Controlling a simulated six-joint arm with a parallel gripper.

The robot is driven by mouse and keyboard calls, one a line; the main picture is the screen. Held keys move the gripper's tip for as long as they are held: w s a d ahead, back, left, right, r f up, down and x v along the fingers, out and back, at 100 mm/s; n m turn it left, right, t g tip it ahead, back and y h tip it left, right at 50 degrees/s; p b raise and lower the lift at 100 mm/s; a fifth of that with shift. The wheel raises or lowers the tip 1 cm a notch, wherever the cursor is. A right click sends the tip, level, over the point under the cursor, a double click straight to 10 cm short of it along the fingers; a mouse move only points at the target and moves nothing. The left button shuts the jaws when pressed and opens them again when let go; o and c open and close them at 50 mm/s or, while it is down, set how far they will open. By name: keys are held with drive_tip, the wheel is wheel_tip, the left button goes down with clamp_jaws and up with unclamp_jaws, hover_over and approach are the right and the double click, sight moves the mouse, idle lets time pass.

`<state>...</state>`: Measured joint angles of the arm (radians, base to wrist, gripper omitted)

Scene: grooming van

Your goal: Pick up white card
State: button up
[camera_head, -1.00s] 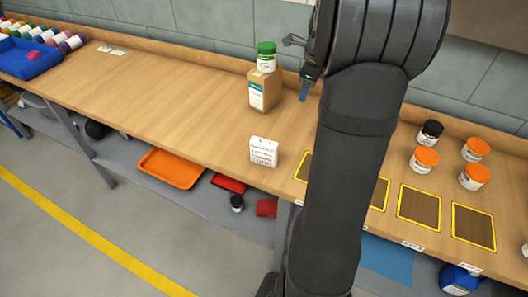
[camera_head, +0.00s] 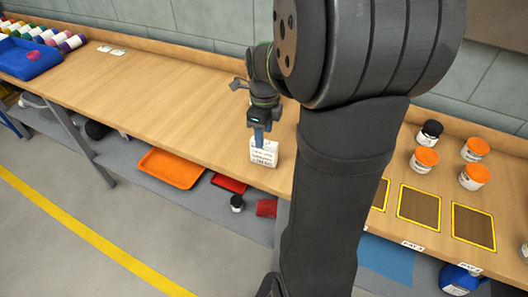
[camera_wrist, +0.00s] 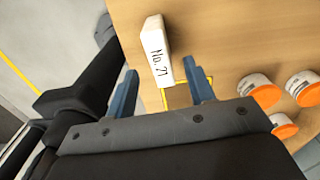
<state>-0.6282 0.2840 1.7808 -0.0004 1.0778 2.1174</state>
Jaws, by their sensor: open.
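The white card (camera_head: 263,157), a small upright block-like piece with dark print, stands on the wooden bench near its front edge. In the wrist view its narrow face (camera_wrist: 156,48) reads "No. 21". My gripper (camera_head: 259,138) is right at the card's top in the head view, with one blue finger overlapping it. In the wrist view the two blue fingers of my gripper (camera_wrist: 160,67) are spread wide, with the card's near end in line with the gap between them. I cannot tell whether either finger touches it.
Orange-lidded jars (camera_head: 425,158) and a black-lidded jar (camera_head: 430,132) stand at the right. Yellow-framed squares (camera_head: 418,208) lie along the front there. A blue bin (camera_head: 30,58) sits far left.

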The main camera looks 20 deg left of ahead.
sight(264, 150)
wheel_tip(264, 150, down, 8)
drive_tip(key=shift+r, duration=0.15)
idle(0.3)
drive_tip(key=c, duration=1.1)
